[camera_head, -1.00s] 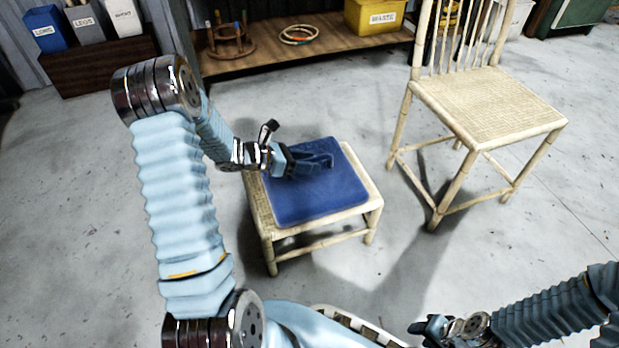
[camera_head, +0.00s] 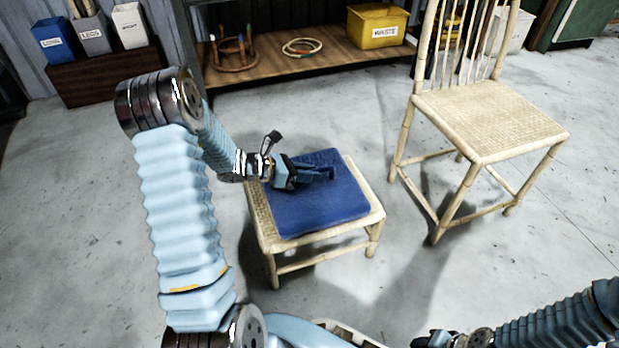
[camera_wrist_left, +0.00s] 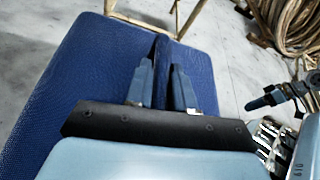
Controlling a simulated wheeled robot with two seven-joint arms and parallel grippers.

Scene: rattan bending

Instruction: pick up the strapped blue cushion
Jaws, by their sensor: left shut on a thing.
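The blue cushion (camera_head: 322,212) lies on a low woven rattan stool (camera_head: 375,200). It covers most of the seat, and its upper side looks slightly bulged by the gripper. My left gripper (camera_head: 325,173) reaches over it from the left and is shut on its dark blue strap. In the left wrist view, the strap (camera_wrist_left: 166,48) runs between the two fingers (camera_wrist_left: 160,78), with the cushion (camera_wrist_left: 75,75) filling the space below and around them. My right gripper (camera_head: 436,340) is at the bottom edge, partly cut off, and its fingers are unclear.
A tall rattan chair (camera_head: 490,120) stands right of the stool on the open grey floor. Behind is a wooden shelf (camera_head: 330,68) with a yellow bin (camera_head: 376,27) and rattan rings. Labelled bins (camera_head: 92,35) stand at the back left. Coiled rattan (camera_wrist_left: 290,25) shows in the left wrist view.

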